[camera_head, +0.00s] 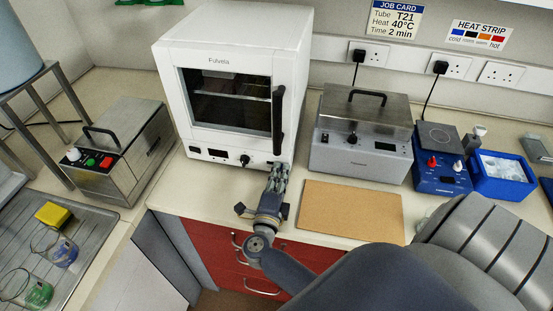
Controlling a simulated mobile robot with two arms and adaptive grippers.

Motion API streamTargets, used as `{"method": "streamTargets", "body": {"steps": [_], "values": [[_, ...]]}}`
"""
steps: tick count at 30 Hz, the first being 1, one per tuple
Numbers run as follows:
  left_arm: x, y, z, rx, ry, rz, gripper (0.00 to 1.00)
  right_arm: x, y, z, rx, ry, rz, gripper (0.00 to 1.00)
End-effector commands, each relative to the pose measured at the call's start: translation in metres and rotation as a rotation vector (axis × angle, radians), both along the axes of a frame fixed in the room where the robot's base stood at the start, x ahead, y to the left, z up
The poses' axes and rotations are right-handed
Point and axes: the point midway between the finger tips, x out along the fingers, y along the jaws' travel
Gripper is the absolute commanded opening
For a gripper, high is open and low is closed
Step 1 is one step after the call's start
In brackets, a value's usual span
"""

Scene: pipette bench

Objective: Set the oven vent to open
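The white oven (238,42) stands on the bench at the back, left of centre. Its glass door is shut and has a dark upright handle (278,120) on the right. A small display (217,153) and a black knob (245,160) sit on the panel below the door. My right gripper (279,168) is at the lower right corner of the oven front, its fingers pointing towards the panel. It hides that part of the panel. I cannot make out the vent control, or whether the fingers touch anything or are open. My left gripper is not in view.
A steel box with buttons (118,150) stands left of the oven, a lidded steel bath (361,130) right of it. A brown board (352,210) lies on the bench in front. A blue hotplate (440,165) and blue ice tray (500,178) are farther right.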

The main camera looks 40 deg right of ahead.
Motion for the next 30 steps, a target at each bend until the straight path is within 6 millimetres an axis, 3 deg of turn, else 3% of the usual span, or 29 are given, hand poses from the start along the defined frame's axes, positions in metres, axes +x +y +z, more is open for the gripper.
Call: {"method": "streamTargets", "body": {"steps": [14, 30], "values": [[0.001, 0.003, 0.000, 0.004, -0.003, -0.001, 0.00, -0.003, 0.006, 0.000, 0.001, 0.001, 0.003, 0.32], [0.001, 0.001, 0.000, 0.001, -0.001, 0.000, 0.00, -0.069, 0.080, -0.001, 0.002, 0.003, 0.001, 0.32]]}}
